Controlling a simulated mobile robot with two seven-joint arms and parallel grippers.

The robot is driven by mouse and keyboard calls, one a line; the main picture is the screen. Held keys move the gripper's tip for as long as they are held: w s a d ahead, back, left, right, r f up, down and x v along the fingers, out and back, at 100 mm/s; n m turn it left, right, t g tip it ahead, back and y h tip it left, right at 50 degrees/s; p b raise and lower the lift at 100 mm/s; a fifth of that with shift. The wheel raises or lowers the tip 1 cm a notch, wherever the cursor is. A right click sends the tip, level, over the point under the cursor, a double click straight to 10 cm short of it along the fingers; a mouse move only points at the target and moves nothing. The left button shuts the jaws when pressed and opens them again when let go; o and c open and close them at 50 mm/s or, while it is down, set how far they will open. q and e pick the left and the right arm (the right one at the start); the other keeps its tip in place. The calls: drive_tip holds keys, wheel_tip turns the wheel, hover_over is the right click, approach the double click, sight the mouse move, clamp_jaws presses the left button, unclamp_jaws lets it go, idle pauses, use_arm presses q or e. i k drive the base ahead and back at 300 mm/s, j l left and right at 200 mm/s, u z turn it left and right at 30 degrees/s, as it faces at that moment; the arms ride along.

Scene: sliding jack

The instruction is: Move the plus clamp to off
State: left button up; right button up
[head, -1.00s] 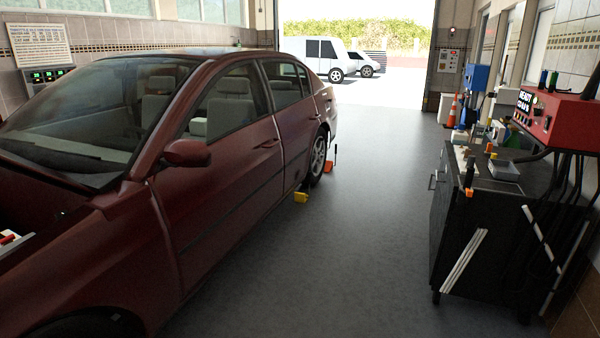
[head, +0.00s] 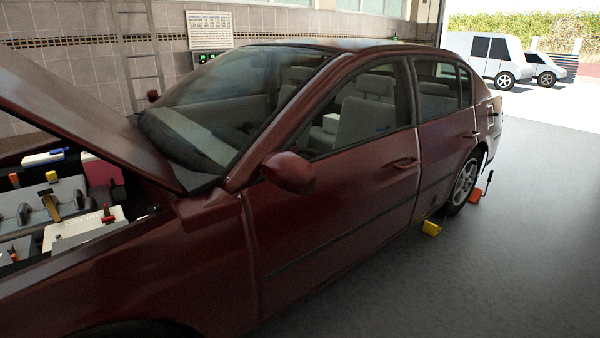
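The dark red car (head: 340,220) stands with its hood (head: 85,115) raised. Its open engine bay shows at the left edge. A white box that looks like the battery (head: 80,232) sits in the near part of the bay. A small red piece (head: 108,215) stands on its right end and may be the plus clamp; it is too small to tell its position. Another small red piece (head: 13,255) shows near the left edge. Neither of my grippers is in view.
A grey engine block (head: 40,203) with a yellow handle fills the bay's middle. A yellow wheel chock (head: 431,228) and an orange one (head: 474,196) lie by the rear wheel. A ladder (head: 140,55) leans on the back wall. The floor (head: 520,260) at the right is clear.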

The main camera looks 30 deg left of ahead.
sight(108, 218)
drive_tip(key=i+u, duration=0.15)
drive_tip(key=u, duration=0.2)
drive_tip(key=i+u, duration=0.2)
drive_tip(key=u, duration=0.2)
drive_tip(key=i+l+u, duration=0.15)
drive_tip(key=u, duration=0.2)
